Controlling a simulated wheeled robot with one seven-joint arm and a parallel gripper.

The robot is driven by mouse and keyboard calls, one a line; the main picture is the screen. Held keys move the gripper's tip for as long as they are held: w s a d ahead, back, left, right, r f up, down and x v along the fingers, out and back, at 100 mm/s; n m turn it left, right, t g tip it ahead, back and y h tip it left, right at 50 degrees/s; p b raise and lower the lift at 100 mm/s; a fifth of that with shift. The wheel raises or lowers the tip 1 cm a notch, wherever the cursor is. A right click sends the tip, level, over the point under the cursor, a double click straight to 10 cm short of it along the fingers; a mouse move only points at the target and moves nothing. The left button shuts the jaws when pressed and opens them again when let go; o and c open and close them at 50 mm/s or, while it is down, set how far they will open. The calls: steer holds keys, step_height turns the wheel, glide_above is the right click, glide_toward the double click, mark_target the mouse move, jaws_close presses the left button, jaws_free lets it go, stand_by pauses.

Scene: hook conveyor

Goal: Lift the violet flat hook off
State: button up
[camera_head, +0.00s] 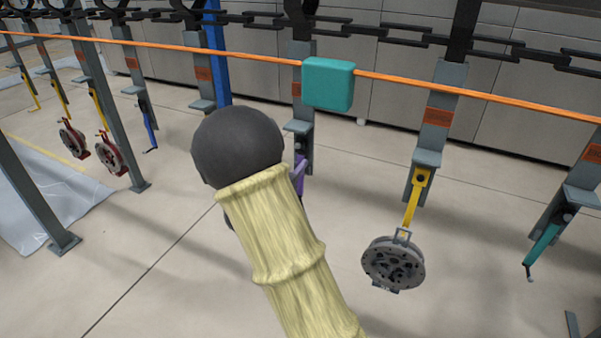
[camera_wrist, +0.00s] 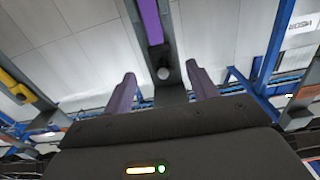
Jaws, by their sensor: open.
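The violet flat hook (camera_head: 299,178) hangs from a grey hanger in the middle of the head view, mostly hidden behind my arm. In the wrist view the violet hook (camera_wrist: 149,20) is a flat bar coming down from the top edge, against the grey hanger post. My gripper (camera_wrist: 161,70) is open, with one finger on each side of the hanger line. A round grey end shows between the fingertips. The violet bar lies beyond the fingertips in the picture, and I cannot tell whether anything touches. The fingers are hidden behind my arm in the head view.
A yellow hook (camera_head: 416,195) with a round metal part (camera_head: 393,264) hangs to the right. A teal hook (camera_head: 546,243) hangs far right, a blue hook (camera_head: 148,122) left. An orange rail (camera_head: 440,84) with a teal block (camera_head: 328,84) crosses in front of the hangers.

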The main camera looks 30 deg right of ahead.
mark_target(303, 147)
steer(key=p+x, duration=0.3)
steer(key=x, duration=0.1)
steer(key=shift+w+d+r+p, duration=0.1)
steer(key=shift+w+d+p, duration=0.2)
steer(key=shift+p, duration=0.1)
steer(key=shift+w+d, duration=0.15)
jaws_close()
